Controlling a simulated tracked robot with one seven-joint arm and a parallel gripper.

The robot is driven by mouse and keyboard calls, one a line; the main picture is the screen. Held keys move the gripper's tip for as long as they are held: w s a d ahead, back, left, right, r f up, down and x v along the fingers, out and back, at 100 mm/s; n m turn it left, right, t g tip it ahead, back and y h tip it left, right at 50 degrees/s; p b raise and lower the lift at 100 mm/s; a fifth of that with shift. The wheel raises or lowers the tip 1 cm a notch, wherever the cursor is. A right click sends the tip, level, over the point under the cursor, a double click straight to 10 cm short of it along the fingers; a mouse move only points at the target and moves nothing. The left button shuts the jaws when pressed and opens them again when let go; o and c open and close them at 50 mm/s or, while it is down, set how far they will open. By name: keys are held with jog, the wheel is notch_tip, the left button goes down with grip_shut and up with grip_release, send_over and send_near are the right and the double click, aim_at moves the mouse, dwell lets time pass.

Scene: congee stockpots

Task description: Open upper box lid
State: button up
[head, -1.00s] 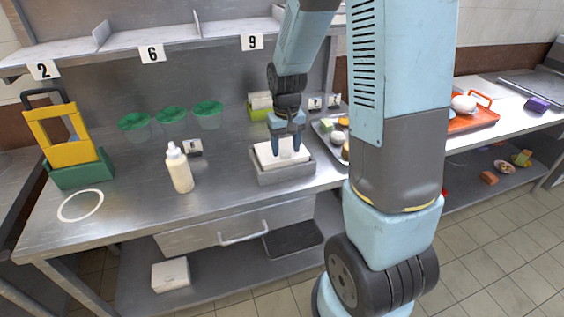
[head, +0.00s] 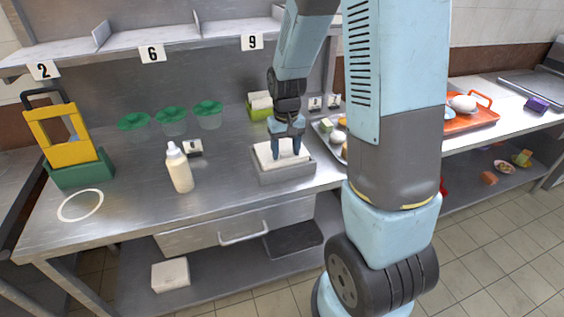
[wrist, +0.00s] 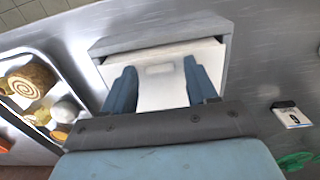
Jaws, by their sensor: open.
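The upper box (head: 283,175) is a grey, low-walled box on the steel worktop, with a white lid (head: 266,152) on its top. In the wrist view the white lid (wrist: 161,91) lies within the grey box walls (wrist: 163,42), with a small pale raised patch in its middle. My gripper (head: 287,156) is open over the lid, fingers pointing down. In the wrist view my gripper (wrist: 160,70) has one blue finger on each side of the patch, with nothing held between them. I cannot tell whether the fingertips touch the lid.
A white bottle (head: 180,170) and a number card (head: 192,148) stand left of the box. A tray (head: 325,128) with food is close at the right. Green-topped bowls (head: 172,117) stand behind. Another white box (head: 170,275) is on the lower shelf. The front left worktop is mostly clear.

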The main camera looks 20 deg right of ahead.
jog(key=shift+f, duration=0.2)
jog(key=shift+r, duration=0.15)
dwell(0.5)
jog(key=shift+c, duration=0.4)
jog(key=c, duration=0.4)
